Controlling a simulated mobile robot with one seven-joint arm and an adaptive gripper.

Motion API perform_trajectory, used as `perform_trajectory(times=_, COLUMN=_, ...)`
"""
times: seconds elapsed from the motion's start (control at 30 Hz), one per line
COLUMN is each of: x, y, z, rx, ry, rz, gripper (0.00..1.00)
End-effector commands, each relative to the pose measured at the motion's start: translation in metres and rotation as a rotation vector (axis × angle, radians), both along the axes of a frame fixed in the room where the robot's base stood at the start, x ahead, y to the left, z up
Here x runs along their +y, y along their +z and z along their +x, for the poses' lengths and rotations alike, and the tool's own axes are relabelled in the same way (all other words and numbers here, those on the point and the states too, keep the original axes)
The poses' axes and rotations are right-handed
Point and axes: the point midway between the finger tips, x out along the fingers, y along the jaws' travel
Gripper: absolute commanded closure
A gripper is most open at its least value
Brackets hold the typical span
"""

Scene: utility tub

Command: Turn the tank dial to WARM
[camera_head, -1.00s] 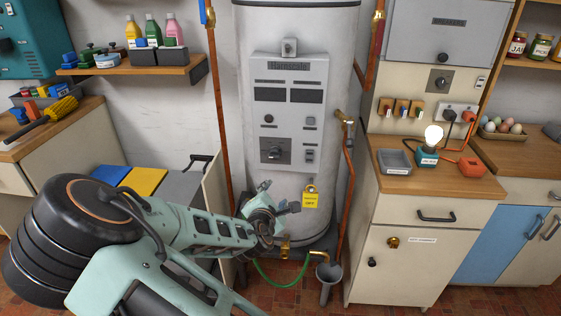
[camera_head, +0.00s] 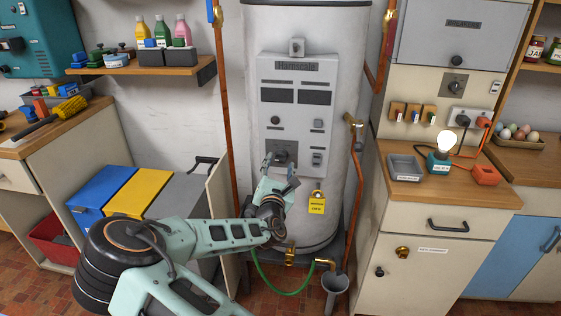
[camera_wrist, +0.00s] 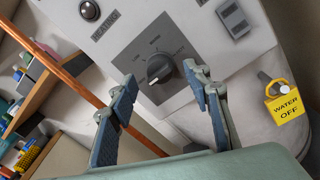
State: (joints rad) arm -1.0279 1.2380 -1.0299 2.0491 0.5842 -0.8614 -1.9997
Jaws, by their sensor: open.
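The tank dial is a dark round knob (camera_wrist: 162,70) on a grey square plate on the front of the white tank (camera_head: 345,60). In the wrist view its white pointer mark is toward the lower left. My gripper (camera_wrist: 163,88) is open, with one blue-padded finger on each side below the dial. The fingers appear short of the knob and hold nothing. In the head view my gripper (camera_head: 281,164) is in front of the dial plate (camera_head: 284,150) and partly covers it.
A yellow "WATER OFF" tag (camera_wrist: 285,103) hangs to the right of the dial. A rocker switch (camera_wrist: 233,18) and a dark round lamp (camera_wrist: 90,10) are on the same panel. Copper pipes (camera_head: 229,110) run up beside the tank.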

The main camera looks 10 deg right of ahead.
Motion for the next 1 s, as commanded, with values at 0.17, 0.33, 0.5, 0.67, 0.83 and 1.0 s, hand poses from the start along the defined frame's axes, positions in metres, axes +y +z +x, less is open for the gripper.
perform_trajectory(times=0.17, x=-0.005, y=-0.001, z=0.019, rx=0.001, ry=0.000, rz=0.000, gripper=0.55)
perform_trajectory(times=0.33, x=-0.007, y=-0.001, z=0.026, rx=0.002, ry=0.000, rz=0.000, gripper=0.55)
perform_trajectory(times=0.5, x=-0.007, y=-0.001, z=0.026, rx=0.002, ry=0.000, rz=0.000, gripper=0.55)
perform_trajectory(times=0.67, x=-0.007, y=-0.001, z=0.026, rx=0.002, ry=0.000, rz=0.001, gripper=0.66)
perform_trajectory(times=0.83, x=-0.007, y=-0.001, z=0.026, rx=0.002, ry=0.000, rz=0.001, gripper=0.85)
perform_trajectory(times=1.0, x=-0.007, y=-0.001, z=0.026, rx=0.002, ry=0.000, rz=0.001, gripper=0.97)
